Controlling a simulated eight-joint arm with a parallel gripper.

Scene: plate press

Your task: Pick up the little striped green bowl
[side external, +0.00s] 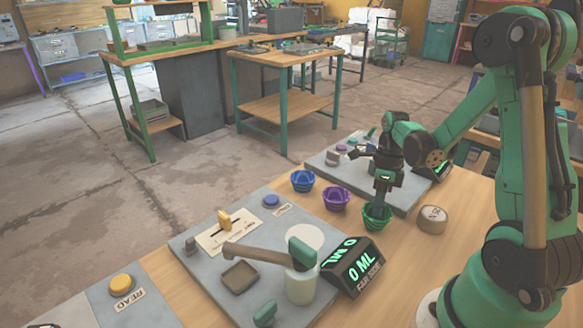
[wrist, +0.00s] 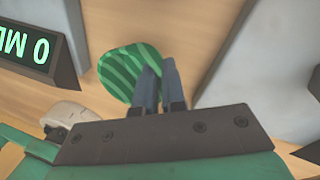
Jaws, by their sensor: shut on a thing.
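The little striped green bowl (side external: 376,218) stands on the wooden table, between the grey panel and the round stone-like object. In the wrist view the bowl (wrist: 122,72) shows its light and dark green stripes. My gripper (side external: 380,203) points down at the bowl. In the wrist view my gripper's fingers (wrist: 158,82) are close together at the bowl's right edge, shut on its rim. Part of the rim is hidden behind the fingers. I cannot tell whether the bowl is clear of the table.
A purple bowl (side external: 335,199) and a blue bowl (side external: 302,181) stand to the left of the green one. A black display box (side external: 352,267) reading 0 ML is close in front. A round stone-like object (side external: 432,219) is to the right. A grey panel (side external: 205,270) carries a press-like device.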

